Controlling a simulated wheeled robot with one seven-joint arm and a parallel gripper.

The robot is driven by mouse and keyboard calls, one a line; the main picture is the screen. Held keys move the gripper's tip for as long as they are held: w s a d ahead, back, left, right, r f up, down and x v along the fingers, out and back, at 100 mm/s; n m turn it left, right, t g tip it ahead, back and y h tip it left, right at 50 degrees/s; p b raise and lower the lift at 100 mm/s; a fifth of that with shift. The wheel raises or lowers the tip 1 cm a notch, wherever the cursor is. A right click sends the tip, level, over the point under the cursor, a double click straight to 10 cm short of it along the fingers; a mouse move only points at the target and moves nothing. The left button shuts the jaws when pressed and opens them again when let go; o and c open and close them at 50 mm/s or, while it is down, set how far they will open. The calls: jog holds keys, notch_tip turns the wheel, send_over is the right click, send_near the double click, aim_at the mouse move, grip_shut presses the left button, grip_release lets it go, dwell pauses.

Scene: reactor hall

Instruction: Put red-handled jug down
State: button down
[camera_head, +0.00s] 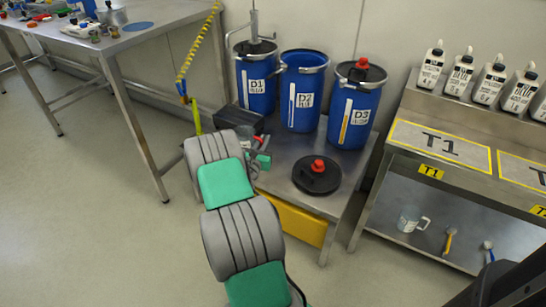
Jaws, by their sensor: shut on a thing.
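My grey and green arm reaches up from the bottom centre to the low steel bench. My gripper (258,150) is at its far end, mostly hidden behind the arm links, over the left part of the bench. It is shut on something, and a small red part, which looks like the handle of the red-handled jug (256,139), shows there. The jug's body is hidden or too small to make out. I cannot tell whether it touches the bench.
Blue drums D1 (256,85), D2 (301,95) and D3 (350,110) stand on the bench (345,195). A black lid with a red knob (316,175) lies in front. A black box (237,118) is behind my gripper. A clear jug (410,219) stands on the right-hand shelf.

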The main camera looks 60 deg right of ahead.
jog(key=d+f+b, duration=0.1)
jog(key=d+f, duration=0.1)
jog(key=f, duration=0.1)
jog(key=d+f+b, duration=0.2)
jog(key=f, duration=0.1)
jog(key=d+f+b, duration=0.1)
jog(key=d+f, duration=0.2)
jog(key=f, duration=0.1)
jog(key=shift+w+f, duration=0.1)
jog(key=shift+w, duration=0.25)
jog(key=c, duration=2)
grip_release()
jog(key=shift+b, duration=0.3)
jog(key=o, duration=0.5)
